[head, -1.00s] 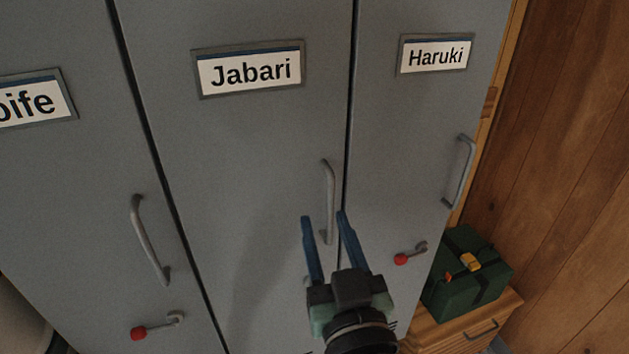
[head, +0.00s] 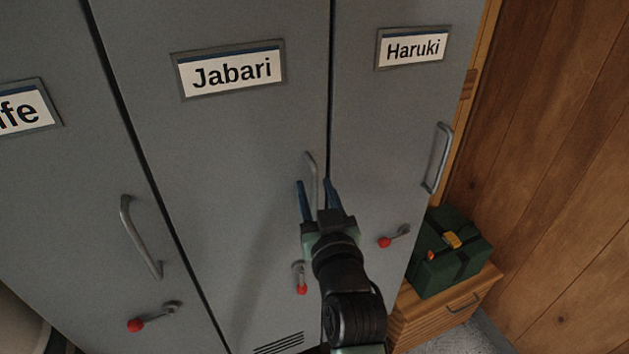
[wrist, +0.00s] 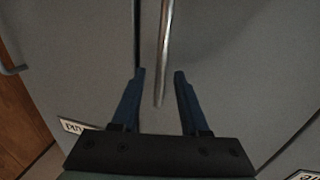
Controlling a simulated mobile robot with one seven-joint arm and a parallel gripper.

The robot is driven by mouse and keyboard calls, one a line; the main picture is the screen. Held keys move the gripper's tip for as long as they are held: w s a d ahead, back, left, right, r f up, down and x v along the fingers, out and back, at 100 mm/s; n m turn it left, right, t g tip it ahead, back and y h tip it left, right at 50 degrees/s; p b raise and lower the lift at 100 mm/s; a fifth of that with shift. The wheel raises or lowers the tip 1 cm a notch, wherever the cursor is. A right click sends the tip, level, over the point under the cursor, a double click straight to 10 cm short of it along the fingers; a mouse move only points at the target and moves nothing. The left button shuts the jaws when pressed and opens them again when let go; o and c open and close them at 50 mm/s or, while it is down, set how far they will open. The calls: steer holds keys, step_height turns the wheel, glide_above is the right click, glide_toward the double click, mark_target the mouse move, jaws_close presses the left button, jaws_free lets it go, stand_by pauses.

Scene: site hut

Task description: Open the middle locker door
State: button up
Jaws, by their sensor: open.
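The middle locker door (head: 235,150) is grey, labelled "Jabari", and looks shut. Its grey bar handle (head: 311,160) is upright near the door's right edge, its lower part hidden behind my gripper. My gripper (head: 316,183) is open at the handle. In the wrist view, the handle bar (wrist: 165,45) runs down between the two blue fingers of my gripper (wrist: 160,73), not gripped. Below, the door's red-knobbed latch (head: 300,277) points downward.
The left locker's handle (head: 139,237) and sideways red-knobbed latch (head: 155,316) are at left. The "Haruki" locker's handle (head: 437,158) and sideways latch (head: 393,236) are close at right. A green box (head: 450,252) sits on a wooden cabinet (head: 440,312) beside it.

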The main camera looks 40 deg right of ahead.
steer(key=shift+w+d, duration=0.3)
steer(key=shift+w, duration=0.3)
steer(key=shift+c, duration=0.3)
jaws_close()
stand_by(0.9)
